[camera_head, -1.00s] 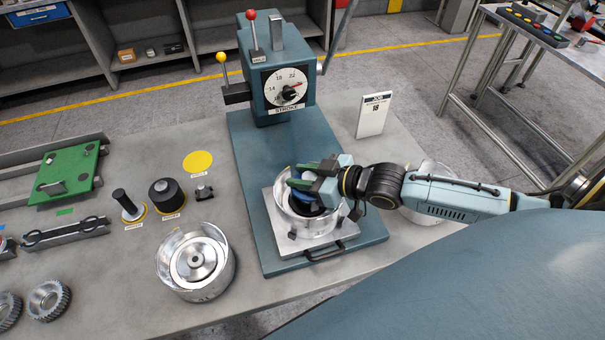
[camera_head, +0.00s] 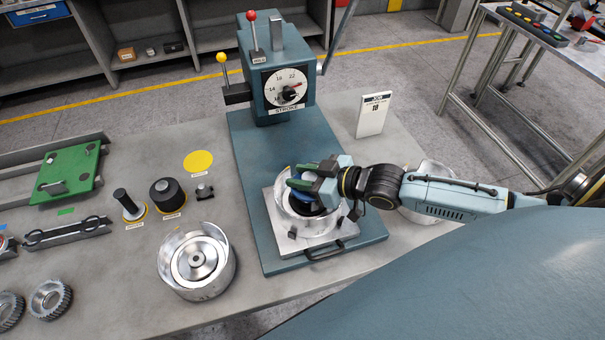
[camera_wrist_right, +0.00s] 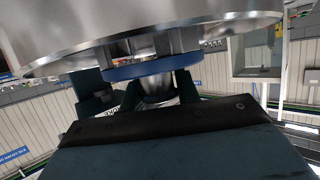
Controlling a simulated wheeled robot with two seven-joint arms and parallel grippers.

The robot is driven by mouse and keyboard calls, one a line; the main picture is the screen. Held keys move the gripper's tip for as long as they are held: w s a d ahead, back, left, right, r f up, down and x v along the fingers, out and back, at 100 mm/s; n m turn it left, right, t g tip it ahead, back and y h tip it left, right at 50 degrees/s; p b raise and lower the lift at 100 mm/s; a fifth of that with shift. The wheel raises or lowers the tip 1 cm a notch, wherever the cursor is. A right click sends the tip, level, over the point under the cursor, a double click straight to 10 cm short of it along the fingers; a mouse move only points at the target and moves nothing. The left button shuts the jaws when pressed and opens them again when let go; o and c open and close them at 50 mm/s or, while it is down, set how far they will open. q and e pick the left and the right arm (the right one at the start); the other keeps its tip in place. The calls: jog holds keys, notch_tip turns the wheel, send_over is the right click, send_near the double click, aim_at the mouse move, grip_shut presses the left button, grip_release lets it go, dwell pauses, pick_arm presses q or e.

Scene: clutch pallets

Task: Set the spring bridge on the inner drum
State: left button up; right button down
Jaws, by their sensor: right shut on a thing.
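My right gripper (camera_head: 308,184) is shut on a blue round piece, apparently the spring bridge (camera_head: 309,197). The gripper reaches in from the right, over the open top of a shiny metal drum (camera_head: 296,226) on the press base. The blue piece is at the drum's mouth, partly hidden by the fingers; I cannot tell whether it touches the inner drum. In the right wrist view the blue rim (camera_wrist_right: 140,68) shows between the dark fingers, close against a broad metal rim (camera_wrist_right: 150,38). My left gripper is not in view.
The press head (camera_head: 285,85) with its dial stands behind the drum. Another metal drum (camera_head: 225,275) stands at the left, near black cylindrical tools (camera_head: 166,196). A further metal drum (camera_head: 436,170) is partly behind my arm. A white card (camera_head: 373,115) stands at the back right.

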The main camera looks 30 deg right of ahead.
dwell(0.3)
jog(key=c, duration=0.9)
grip_release()
jog(key=shift+f, duration=0.1)
jog(key=shift+c, duration=0.2)
jog(key=shift+f, duration=0.1)
notch_tip(320, 180, up, 5)
jog(key=p, duration=0.5)
jog(key=shift+r, duration=2.1)
